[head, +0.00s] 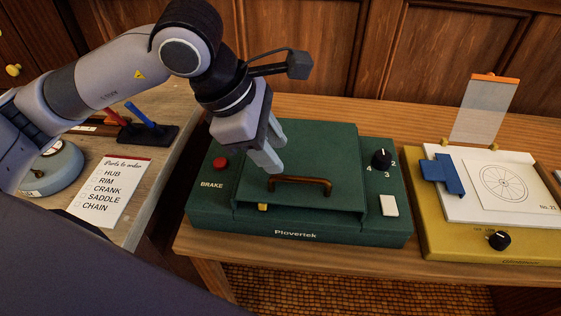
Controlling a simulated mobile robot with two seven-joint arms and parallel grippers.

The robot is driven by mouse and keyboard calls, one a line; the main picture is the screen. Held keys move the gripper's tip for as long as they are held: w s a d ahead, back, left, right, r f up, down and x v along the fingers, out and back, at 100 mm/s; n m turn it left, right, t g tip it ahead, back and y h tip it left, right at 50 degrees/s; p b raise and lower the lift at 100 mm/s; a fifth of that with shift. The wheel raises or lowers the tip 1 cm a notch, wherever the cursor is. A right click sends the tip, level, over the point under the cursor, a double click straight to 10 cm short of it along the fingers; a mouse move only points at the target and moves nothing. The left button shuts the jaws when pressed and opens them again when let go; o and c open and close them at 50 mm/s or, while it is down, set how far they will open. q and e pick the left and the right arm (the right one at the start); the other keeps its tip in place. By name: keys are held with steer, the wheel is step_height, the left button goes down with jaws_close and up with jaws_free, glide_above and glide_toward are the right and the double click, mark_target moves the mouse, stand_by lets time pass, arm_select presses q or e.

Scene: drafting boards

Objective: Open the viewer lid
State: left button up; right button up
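The viewer is a green box (215,225) marked Plovertek on the wooden table. Its green lid (320,160) lies down over the middle, with a brown bar handle (300,183) near its front edge. A small yellow tab (263,206) shows at the lid's front edge, left of the handle. My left gripper (274,155) is over the lid's left part, just behind the handle, pointing down. Its two fingers are apart with nothing between them. Whether the fingertips touch the lid is hard to tell. My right gripper is not in view.
The viewer has a red BRAKE button (221,163), a black knob (381,158) and a white switch (389,205). A yellow device (440,245) with a raised clear flap (483,110) stands right. A parts list (110,190) and pen holder (150,135) lie on the left table.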

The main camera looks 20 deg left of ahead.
mark_target(295, 177)
arm_select(q)
steer(key=p+x, duration=0.1)
steer(key=x, duration=0.6)
steer(key=shift+d+r, duration=0.1)
steer(key=shift+c, duration=0.3)
jaws_close()
